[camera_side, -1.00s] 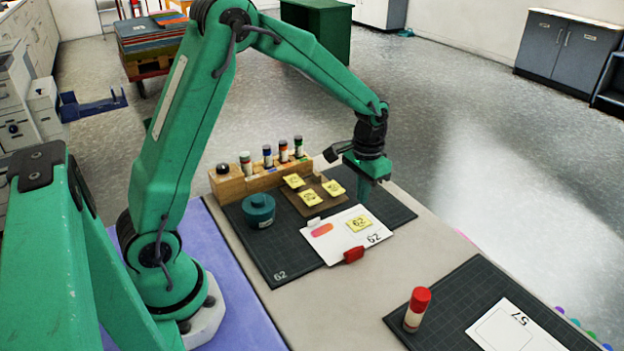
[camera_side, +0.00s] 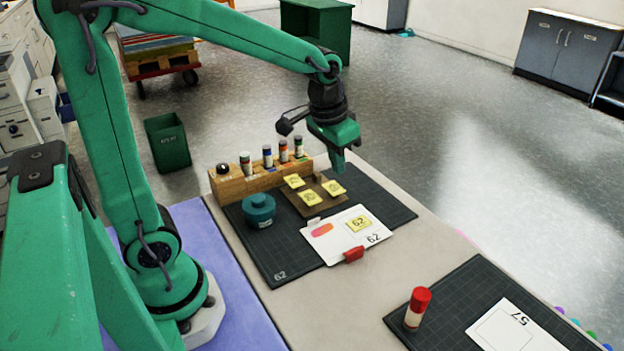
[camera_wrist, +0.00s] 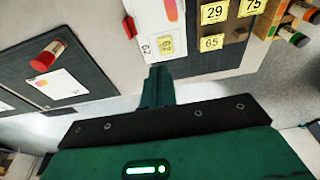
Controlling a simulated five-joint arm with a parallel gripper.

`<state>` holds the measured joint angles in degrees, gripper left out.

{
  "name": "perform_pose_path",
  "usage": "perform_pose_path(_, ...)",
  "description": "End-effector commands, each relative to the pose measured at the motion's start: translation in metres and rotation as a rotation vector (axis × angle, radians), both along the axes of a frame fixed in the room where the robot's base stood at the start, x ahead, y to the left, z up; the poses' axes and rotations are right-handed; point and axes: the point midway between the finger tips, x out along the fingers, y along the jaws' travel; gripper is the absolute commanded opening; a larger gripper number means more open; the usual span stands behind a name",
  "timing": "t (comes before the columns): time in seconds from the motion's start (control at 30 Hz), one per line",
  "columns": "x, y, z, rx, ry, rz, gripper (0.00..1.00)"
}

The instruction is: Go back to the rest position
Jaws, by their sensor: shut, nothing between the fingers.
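My gripper (camera_side: 339,165) is shut and empty. In the side view it hangs in the air above the far part of the dark mat (camera_side: 272,250), near the brown board with several yellow tiles (camera_side: 335,187). It touches nothing that I can see. In the wrist view the shut fingers (camera_wrist: 158,75) point toward the table. A white card (camera_side: 318,238) marked 62 lies on the mat with a yellow 62 tile (camera_side: 358,223) on it. A red clip-like piece (camera_side: 353,254) sits at the card's near edge.
A wooden rack (camera_side: 232,185) with several bottles stands at the mat's back edge. A teal round container (camera_side: 259,210) is in front of it. At the right, a red-capped tube (camera_side: 416,309) stands on another mat (camera_side: 450,290) beside a card marked 57 (camera_side: 515,328).

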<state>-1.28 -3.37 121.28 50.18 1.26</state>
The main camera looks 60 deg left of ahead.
Motion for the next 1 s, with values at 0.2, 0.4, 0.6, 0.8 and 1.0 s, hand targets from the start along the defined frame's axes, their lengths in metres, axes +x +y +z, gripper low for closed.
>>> perform_pose_path(0.2, -0.035, -0.003, 0.025, 0.000, -0.072, 0.000, 0.00)
perform_pose_path(0.4, -0.067, -0.005, 0.039, -0.001, -0.133, -0.001, 0.00)
perform_pose_path(0.6, -0.097, -0.006, 0.048, -0.002, -0.195, -0.001, 0.00)
perform_pose_path(0.8, -0.124, -0.008, 0.050, -0.003, -0.250, -0.002, 0.00)
perform_pose_path(1.0, -0.138, -0.008, 0.049, -0.005, -0.280, -0.002, 0.00)
